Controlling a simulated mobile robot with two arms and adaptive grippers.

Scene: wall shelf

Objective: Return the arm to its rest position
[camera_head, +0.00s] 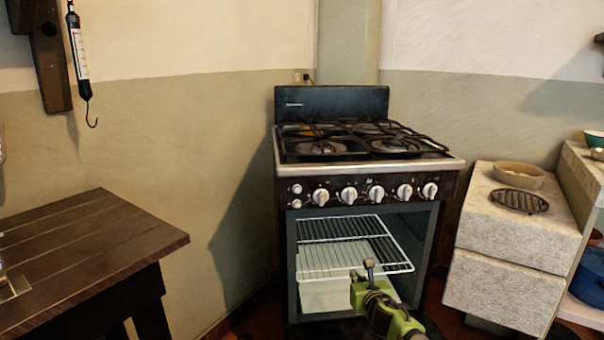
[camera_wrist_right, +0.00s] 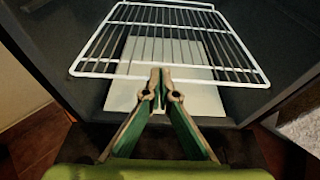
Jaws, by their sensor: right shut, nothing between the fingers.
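My right gripper (camera_head: 370,268) is in front of the open oven at the lower middle of the head view. In the right wrist view its two fingers (camera_wrist_right: 160,82) meet at the tips, shut with nothing between them. Behind the fingertips, a white wire rack (camera_head: 352,246) sits inside the oven; it also fills the upper part of the wrist view (camera_wrist_right: 170,40). Whether the fingertips touch the rack I cannot tell. My left gripper is not in view.
The black stove (camera_head: 365,180) has burner grates on top and several white knobs. A dark wooden table (camera_head: 90,245) stands at the left. Stone blocks (camera_head: 515,240) at the right hold a bowl (camera_head: 518,175) and a small grate (camera_head: 519,201). A hook scale (camera_head: 79,55) hangs upper left.

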